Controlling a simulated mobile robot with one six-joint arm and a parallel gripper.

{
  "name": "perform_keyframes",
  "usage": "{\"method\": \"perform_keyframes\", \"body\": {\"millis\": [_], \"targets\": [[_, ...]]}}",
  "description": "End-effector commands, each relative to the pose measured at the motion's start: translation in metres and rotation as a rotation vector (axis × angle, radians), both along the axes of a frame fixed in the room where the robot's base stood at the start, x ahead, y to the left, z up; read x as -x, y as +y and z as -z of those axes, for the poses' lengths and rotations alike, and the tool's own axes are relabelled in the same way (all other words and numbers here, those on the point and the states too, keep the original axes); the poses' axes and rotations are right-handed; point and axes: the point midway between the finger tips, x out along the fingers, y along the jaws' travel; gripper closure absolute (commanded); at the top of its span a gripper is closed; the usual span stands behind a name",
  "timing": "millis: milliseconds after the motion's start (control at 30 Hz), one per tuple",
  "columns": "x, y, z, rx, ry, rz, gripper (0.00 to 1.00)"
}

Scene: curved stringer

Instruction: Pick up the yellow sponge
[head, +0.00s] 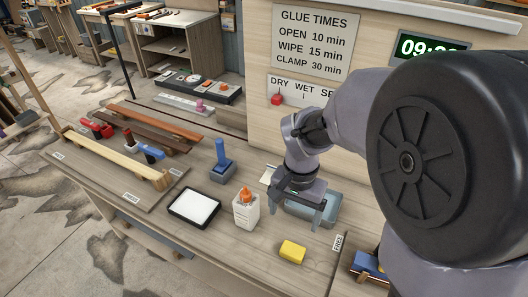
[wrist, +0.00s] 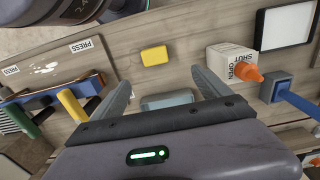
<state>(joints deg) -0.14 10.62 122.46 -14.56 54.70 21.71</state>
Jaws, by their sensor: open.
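The yellow sponge (head: 292,252) lies on the wooden bench top, near its front edge, to the right of the glue bottle. It also shows in the wrist view (wrist: 154,56), beyond the fingertips and roughly centred between them. My gripper (head: 298,212) is above the bench, behind the sponge and over the grey-blue tray (head: 328,222). In the wrist view my gripper (wrist: 160,85) has its two fingers wide apart with nothing between them. The sponge is apart from the fingers and fully in sight in both views.
The white glue bottle (head: 246,209) with an orange tip stands left of the sponge. A black-framed white pad (head: 194,207) and a blue-handled brush (head: 222,168) are farther left. Clamps (wrist: 75,105) lie at the wrist view's left. Bare bench surrounds the sponge.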

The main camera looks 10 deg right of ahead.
Motion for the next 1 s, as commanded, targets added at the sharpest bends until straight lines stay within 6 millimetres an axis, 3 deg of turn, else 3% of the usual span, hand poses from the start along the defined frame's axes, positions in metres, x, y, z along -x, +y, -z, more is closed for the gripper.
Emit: {"method": "perform_keyframes", "body": {"millis": [200,333,567,800,1000], "targets": [[0.002,-0.001,0.071,0.0,0.005,0.0,0.13],[0.002,-0.001,0.103,-0.001,0.004,0.0,0.13],[0.002,-0.001,0.125,-0.001,0.001,0.0,0.13],[0.003,-0.002,0.17,0.0,0.002,-0.001,0.13],[0.002,-0.002,0.169,-0.001,0.001,-0.001,0.13]]}}
